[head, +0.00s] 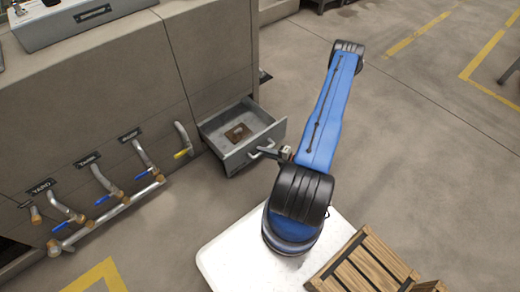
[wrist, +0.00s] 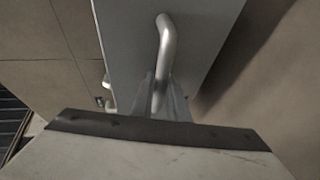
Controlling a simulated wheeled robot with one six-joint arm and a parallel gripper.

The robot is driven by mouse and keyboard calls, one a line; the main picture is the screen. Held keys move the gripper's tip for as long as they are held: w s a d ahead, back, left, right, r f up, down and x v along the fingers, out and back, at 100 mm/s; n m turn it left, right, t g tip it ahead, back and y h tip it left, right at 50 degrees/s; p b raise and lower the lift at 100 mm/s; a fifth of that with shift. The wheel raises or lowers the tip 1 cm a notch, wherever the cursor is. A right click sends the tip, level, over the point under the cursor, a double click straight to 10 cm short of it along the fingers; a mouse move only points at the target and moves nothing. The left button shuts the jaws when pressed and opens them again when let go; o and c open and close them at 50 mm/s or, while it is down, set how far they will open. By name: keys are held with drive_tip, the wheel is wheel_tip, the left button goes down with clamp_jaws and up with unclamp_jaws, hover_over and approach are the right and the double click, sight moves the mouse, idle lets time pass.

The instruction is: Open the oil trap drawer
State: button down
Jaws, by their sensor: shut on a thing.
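The oil trap drawer (head: 236,136) is a grey metal box low in the machine cabinet. It stands pulled well out, and a brown patch shows on its inside floor. Its handle (head: 262,147) is a pale bar on the front face, and it also shows in the wrist view (wrist: 163,60) as a curved bar. My gripper (head: 273,153) is at the handle, shut on it. In the wrist view the fingers (wrist: 162,100) close around the lower part of the handle, and my gripper body hides what is below.
Pipes with blue and yellow valve levers (head: 100,195) run along the cabinet to the left of the drawer. A wooden crate (head: 365,265) sits on my white base at lower right. The floor right of the drawer is clear around my blue arm.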

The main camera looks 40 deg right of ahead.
drive_tip(key=shift+s, duration=0.2)
drive_tip(key=shift+d, duration=0.1)
drive_tip(key=c, duration=2)
unclamp_jaws()
drive_tip(key=v, duration=1.7)
drive_tip(key=shift+s, duration=0.15)
drive_tip(key=shift+d, duration=0.1)
